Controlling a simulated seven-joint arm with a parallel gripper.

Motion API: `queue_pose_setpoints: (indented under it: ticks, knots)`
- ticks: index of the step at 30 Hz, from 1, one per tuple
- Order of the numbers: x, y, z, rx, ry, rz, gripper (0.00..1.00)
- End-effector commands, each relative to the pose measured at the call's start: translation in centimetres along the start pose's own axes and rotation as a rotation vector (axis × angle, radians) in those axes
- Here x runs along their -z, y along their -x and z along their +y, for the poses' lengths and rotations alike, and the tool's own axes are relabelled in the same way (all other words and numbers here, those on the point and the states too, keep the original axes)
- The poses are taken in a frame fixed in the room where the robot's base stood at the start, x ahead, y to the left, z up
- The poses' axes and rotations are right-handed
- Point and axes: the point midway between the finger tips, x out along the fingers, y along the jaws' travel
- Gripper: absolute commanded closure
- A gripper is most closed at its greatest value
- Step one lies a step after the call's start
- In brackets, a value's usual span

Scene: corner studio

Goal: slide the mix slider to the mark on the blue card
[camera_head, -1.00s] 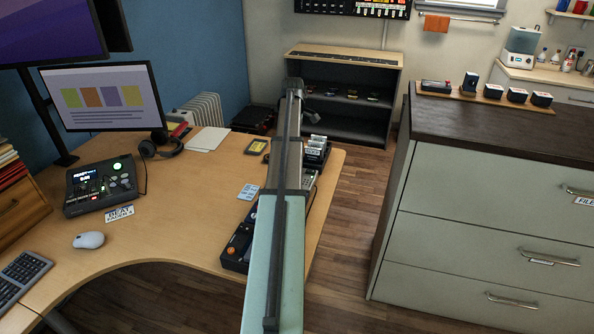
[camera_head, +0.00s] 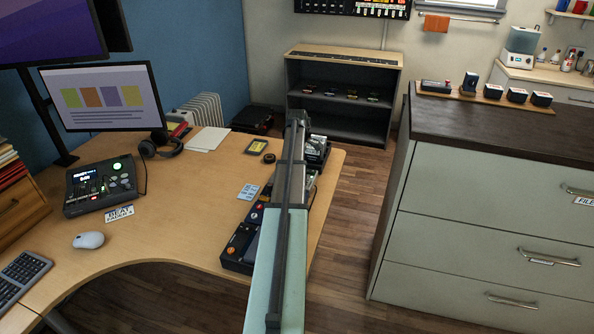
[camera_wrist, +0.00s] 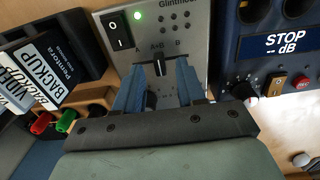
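In the wrist view, a grey panel (camera_wrist: 192,30) reads "Glintmo…" and carries the marks A, A+B and B. The small dark knob of the mix slider (camera_wrist: 160,67) is below A+B, near the middle of its scale. My gripper (camera_wrist: 161,77) points at this panel, its two blue fingers apart, one on each side of the knob. I cannot tell whether either finger touches it. The fingers hide parts of the panel. In the head view, the light blue card (camera_head: 248,191) lies on the desk left of my arm; its print is too small to read. My arm hides the panel and gripper tips there.
Beside the panel, in the wrist view, are a "STOP dB" device (camera_wrist: 284,42) on the right and a holder with "BACKUP" boxes (camera_wrist: 35,72) on the left. In the head view, a drawer cabinet (camera_head: 470,210) stands right of the desk (camera_head: 180,230).

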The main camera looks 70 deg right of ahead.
Motion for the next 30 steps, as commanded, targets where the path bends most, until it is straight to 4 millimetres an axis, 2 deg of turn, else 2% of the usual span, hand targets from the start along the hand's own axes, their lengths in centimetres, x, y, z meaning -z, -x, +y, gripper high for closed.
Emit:
queue_pose_setpoints:
  ticks: [6, 16, 28, 30]
  knots:
    - [0.0, -1.4, 0.0, -0.001, 0.000, 0.000, 0.61]
    - [0.0, -1.6, 0.0, -0.001, 0.000, 0.000, 0.61]
    - [0.0, -1.6, 0.0, -0.001, 0.000, 0.000, 0.99]
    - [0.0, -1.6, 0.0, -0.001, 0.000, 0.000, 1.00]
